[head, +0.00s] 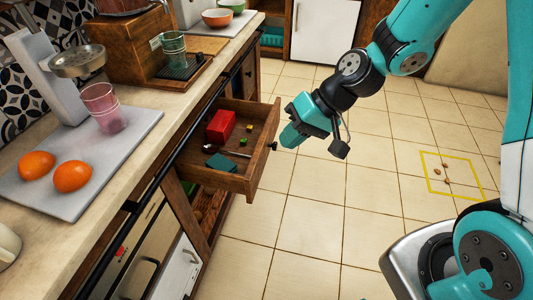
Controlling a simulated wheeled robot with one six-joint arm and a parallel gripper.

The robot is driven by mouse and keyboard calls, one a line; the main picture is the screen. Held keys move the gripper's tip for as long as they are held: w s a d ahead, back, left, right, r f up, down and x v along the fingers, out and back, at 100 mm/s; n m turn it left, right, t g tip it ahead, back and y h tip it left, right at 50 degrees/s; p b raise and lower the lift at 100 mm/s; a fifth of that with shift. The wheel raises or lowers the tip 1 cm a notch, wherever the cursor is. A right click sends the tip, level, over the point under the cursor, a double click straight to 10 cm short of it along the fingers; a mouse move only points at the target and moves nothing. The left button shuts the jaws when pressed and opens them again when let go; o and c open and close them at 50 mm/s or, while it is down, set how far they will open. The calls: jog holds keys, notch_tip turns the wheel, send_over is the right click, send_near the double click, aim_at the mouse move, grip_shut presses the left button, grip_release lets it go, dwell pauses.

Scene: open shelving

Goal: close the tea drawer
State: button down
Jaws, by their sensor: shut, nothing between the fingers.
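The wooden drawer (222,183) is pulled out from under the counter. It holds a red box (221,126), a dark green box (221,163) and several small items. A dark knob (272,146) sits on its front panel. My gripper (286,140) is shut and empty. In the picture it appears just to the right of the drawer front, near the knob. I cannot tell whether it touches the knob.
The counter (140,153) above carries a grey board (75,190) with two oranges (60,172), a pink glass (103,107) and a wooden coffee machine (128,50). A dark rail (163,172) runs along the counter edge. The tiled floor (310,215) is open, with a yellow square outline (452,176) at right.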

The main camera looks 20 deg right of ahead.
jog(key=w+d+f+m+t+p, duration=0.2)
jog(key=w+d+f+m, duration=0.1)
jog(key=d+f, duration=0.15)
jog(key=m+t+p, duration=0.2)
jog(key=m, duration=0.2)
send_near(258, 167)
jog(key=x, duration=0.1)
jog(key=p+x, duration=0.1)
jog(key=x, duration=0.3)
jog(key=shift+s+d+f, duration=0.15)
jog(key=shift+d+f, duration=0.1)
jog(key=shift+f, duration=0.2)
jog(key=shift+w+a+f, duration=0.1)
jog(key=shift+w+a, duration=0.4)
jog(key=shift+a, duration=0.15)
